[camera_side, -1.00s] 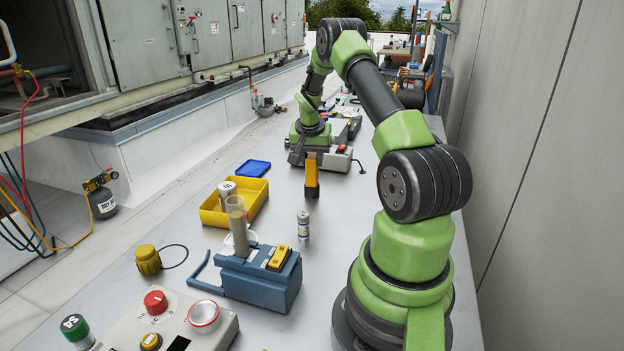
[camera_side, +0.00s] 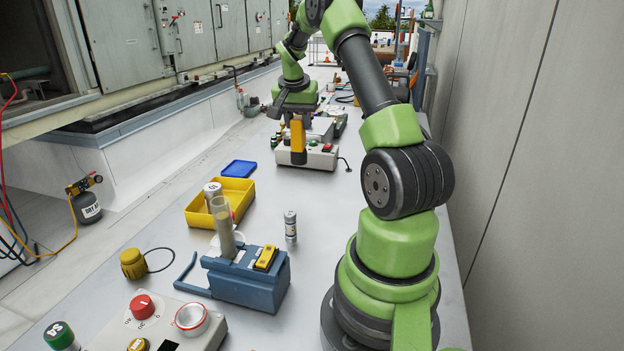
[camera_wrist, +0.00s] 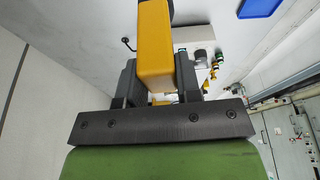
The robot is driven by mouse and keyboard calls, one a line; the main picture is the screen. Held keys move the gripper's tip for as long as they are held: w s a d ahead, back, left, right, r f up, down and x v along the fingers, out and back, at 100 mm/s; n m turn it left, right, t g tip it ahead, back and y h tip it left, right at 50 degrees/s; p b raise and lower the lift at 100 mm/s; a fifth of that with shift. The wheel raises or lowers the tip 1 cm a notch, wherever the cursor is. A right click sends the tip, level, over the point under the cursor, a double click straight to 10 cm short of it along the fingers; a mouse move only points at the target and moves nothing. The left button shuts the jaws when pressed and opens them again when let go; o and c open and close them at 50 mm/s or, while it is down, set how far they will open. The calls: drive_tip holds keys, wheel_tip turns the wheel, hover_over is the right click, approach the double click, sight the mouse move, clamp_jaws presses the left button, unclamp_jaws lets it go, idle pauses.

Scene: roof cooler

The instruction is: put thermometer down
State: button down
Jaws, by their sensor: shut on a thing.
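The thermometer is a yellow, upright, box-like handheld body (camera_side: 298,140) in the side view. It hangs below my gripper (camera_side: 296,112), which is shut on it. In the wrist view the yellow thermometer (camera_wrist: 155,55) sits between the two dark fingers of my gripper (camera_wrist: 157,82). In the side view it overlaps the front of a grey box with a red button (camera_side: 322,155); I cannot tell whether its lower end touches anything. The fingertips are partly hidden behind it.
A blue block (camera_side: 250,280) holding a cylinder and a small battery-like can (camera_side: 290,226) stand nearer.

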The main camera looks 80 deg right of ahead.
drive_tip(key=s+a+m+g+y, duration=0.35)
drive_tip(key=s+a+m, duration=0.65)
drive_tip(key=m, duration=0.9)
wheel_tip(320, 180, down, 10)
drive_tip(key=shift+w+d+r, duration=0.2)
drive_tip(key=shift+r, duration=0.05)
drive_tip(key=shift+f, duration=0.15)
drive_tip(key=c, duration=0.8)
unclamp_jaws()
